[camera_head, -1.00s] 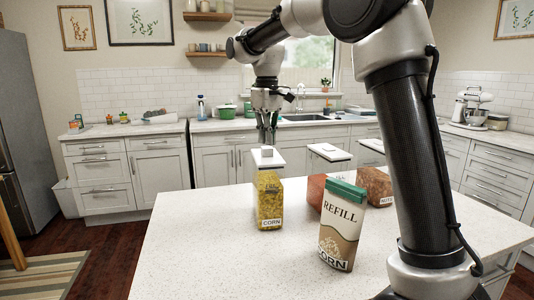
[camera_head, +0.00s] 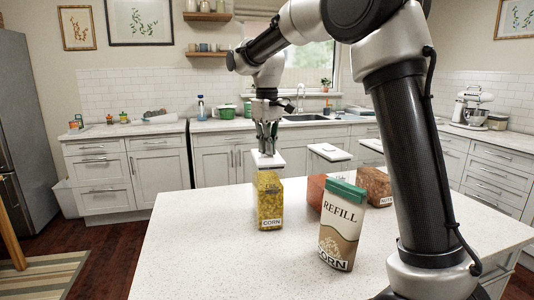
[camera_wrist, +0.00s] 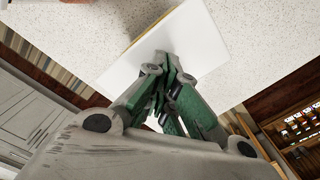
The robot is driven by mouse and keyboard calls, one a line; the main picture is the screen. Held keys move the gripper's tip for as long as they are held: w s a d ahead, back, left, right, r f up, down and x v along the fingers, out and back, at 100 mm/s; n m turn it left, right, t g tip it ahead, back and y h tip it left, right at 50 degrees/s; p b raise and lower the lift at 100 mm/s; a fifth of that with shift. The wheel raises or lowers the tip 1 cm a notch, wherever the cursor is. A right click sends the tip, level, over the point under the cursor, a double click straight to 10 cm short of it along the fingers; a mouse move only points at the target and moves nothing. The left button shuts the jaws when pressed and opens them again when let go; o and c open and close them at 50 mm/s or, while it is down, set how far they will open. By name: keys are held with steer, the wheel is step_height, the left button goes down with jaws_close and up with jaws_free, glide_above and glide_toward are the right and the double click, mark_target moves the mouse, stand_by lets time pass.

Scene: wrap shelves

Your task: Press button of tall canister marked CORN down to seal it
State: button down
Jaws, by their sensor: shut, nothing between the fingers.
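The tall clear canister marked CORN (camera_head: 269,203) stands upright on the counter, full of yellow kernels. Its white lid (camera_head: 266,160) sits on top. It fills the upper middle of the wrist view as a white square (camera_wrist: 205,35). My gripper (camera_head: 267,150) is shut and points straight down, its fingertips at the middle of the lid. In the wrist view the closed green-grey fingers (camera_wrist: 165,70) meet over the lid. The lid's button is hidden under the fingertips, and no raised button shows.
A REFILL carton of corn (camera_head: 343,225) stands on the counter (camera_head: 210,255) at front right. Two other canisters with white lids, one of nuts (camera_head: 375,184), stand behind it, partly hidden by the carton and my arm. The counter left of the corn canister is clear.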

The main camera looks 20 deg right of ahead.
steer(key=shift+f, duration=0.25)
steer(key=shift+r, duration=3.8)
steer(key=shift+s, duration=0.1)
